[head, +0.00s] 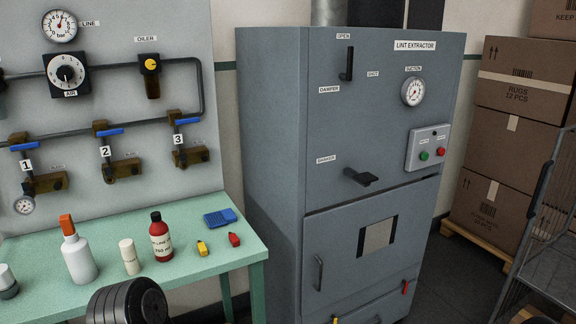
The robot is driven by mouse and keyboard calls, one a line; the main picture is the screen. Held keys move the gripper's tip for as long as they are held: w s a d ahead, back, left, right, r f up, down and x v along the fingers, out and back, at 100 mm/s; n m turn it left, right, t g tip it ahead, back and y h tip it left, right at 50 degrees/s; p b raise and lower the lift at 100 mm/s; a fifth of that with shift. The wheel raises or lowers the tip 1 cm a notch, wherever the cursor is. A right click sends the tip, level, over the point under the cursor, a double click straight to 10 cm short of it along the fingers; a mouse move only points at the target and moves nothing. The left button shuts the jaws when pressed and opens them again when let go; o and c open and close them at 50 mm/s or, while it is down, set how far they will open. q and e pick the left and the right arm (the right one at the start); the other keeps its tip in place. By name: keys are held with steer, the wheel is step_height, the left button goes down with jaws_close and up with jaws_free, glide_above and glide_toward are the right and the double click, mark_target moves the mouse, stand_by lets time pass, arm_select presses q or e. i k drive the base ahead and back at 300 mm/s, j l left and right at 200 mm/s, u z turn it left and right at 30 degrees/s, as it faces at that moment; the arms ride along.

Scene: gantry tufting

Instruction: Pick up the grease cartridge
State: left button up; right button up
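A small cream cylinder (130,257) with a printed label stands upright on the green table. Its print is too small to read, but its shape fits a grease cartridge. It stands between a white bottle with an orange top (79,258) on its left and a dark red bottle with a cream label (161,238) on its right. Nothing is seen touching it. Neither of my grippers shows in the head view. A dark rounded part, apparently of my own arm, rises at the bottom edge in front of the table and hides part of its front edge.
The green table (215,275) also bears a yellow piece (202,248), a red piece (234,240), a blue tray-like item (220,217) and a grey-and-white container (7,282). A valve panel (110,200) stands behind. The grey lint extractor (270,150) stands to the right, with a wire cart (545,230) beyond.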

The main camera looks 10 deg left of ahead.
mark_target(128, 251)
steer(key=j+u, duration=0.1)
steer(key=u, duration=0.3)
steer(key=j+u, duration=0.1)
steer(key=u, duration=0.3)
steer(key=j+u, duration=0.1)
steer(key=u, duration=0.35)
steer(key=i+j+z, duration=0.15)
steer(key=z, duration=0.25)
steer(key=i+j+z, duration=0.15)
steer(key=z, duration=0.25)
steer(key=i+j+z, duration=0.1)
steer(key=j+z, duration=0.25)
steer(key=i+l, duration=0.05)
steer(key=l, duration=0.05)
